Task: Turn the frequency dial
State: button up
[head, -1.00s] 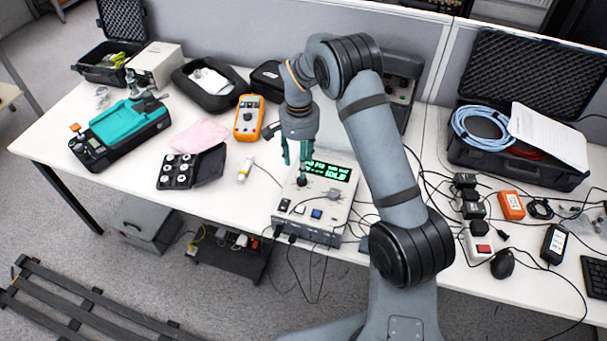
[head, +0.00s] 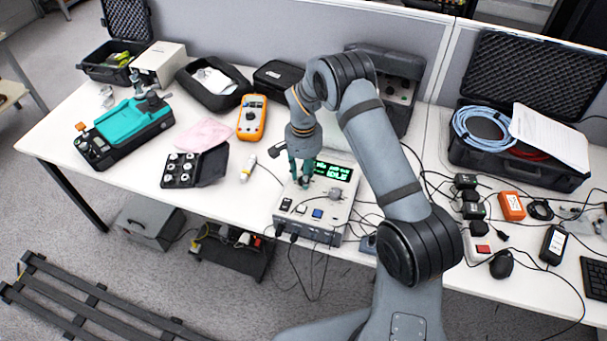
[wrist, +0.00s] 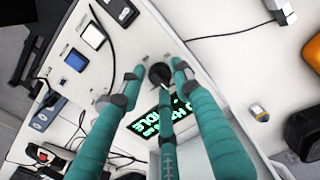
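The calibrator box (head: 287,218) sits at the front of the bench, with a lit green display (head: 333,171) reading IDLE. A small dark round dial (wrist: 159,73) stands on its panel in the wrist view. It is mostly hidden behind my fingers in the head view. My gripper (head: 300,183) points down over the panel's left part, with its teal fingers apart. In the wrist view the fingertips (wrist: 158,70) are on both sides of the dial, with narrow gaps visible; contact is not clear. The display (wrist: 150,124) is partly covered by a finger.
A blue button (head: 317,213) and a grey knob (head: 335,193) are on the same panel. Loose cables (head: 312,265) hang over the front edge.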

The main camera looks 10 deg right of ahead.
grip_shut()
jog(key=shift+n+b, duration=0.35)
jog(key=shift+n, duration=0.15)
jog(key=n+b, duration=0.2)
jog(key=n, duration=0.1)
jog(key=shift+f+n, duration=0.1)
jog(key=shift+n, duration=0.3)
jog(key=n+b, duration=0.1)
jog(key=n, duration=0.5)
jog(key=shift+b, duration=0.4)
jog(key=n, duration=0.6)
jog(key=shift+n, duration=0.4)
jog(key=n, duration=0.6)
jog(key=shift+n, duration=0.4)
